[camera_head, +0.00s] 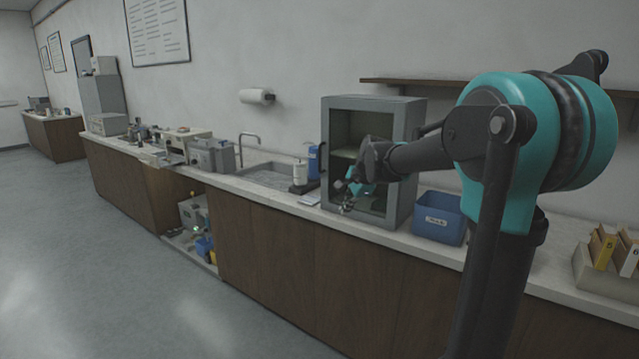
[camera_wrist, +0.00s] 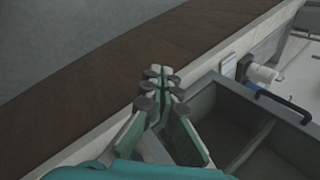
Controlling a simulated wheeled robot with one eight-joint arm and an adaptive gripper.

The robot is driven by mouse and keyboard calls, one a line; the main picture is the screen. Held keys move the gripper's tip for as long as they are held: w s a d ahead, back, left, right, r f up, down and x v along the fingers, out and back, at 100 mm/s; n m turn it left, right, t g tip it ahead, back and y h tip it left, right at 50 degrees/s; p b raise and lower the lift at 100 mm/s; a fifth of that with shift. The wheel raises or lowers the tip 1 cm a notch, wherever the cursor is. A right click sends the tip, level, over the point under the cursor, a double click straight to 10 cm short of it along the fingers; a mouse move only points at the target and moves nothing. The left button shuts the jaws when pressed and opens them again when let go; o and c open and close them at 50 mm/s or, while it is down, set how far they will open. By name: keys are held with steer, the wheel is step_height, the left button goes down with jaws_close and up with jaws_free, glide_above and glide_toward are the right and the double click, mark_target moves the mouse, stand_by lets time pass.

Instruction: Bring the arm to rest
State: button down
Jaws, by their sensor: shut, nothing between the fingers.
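My arm, teal and black, reaches from the right side of the head view toward the grey cabinet. My gripper (camera_head: 346,196) is small there, in front of the cabinet above the worktop. In the wrist view my gripper (camera_wrist: 161,78) is shut with its fingertips together and nothing between them. It points past the worktop's front edge, and the grey cabinet lies close on its right. I cannot tell whether the gripper touches the cabinet.
The grey cabinet (camera_head: 373,102) stands on the worktop (camera_head: 270,195), its front showing a shelf inside. A blue bin (camera_head: 440,218) is right of it. Left are a sink (camera_head: 262,177) and a blue bottle (camera_head: 313,162). A wall shelf (camera_head: 440,84) runs above. The floor (camera_head: 130,270) in front is clear.

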steer(key=s+d+f+n+h, duration=0.1)
steer(key=s+d+f+n, duration=0.2)
steer(key=s+f, duration=0.4)
steer(key=s+d+f+n+g+h, duration=0.1)
steer(key=s+d+f+n, duration=0.3)
steer(key=s, duration=1)
steer(key=s+d+f+n+h, duration=0.1)
steer(key=s+d+f+n, duration=0.3)
steer(key=s+f, duration=0.6)
steer(key=s+n, duration=0.1)
steer(key=n, duration=0.1)
steer(key=shift+n, duration=0.3)
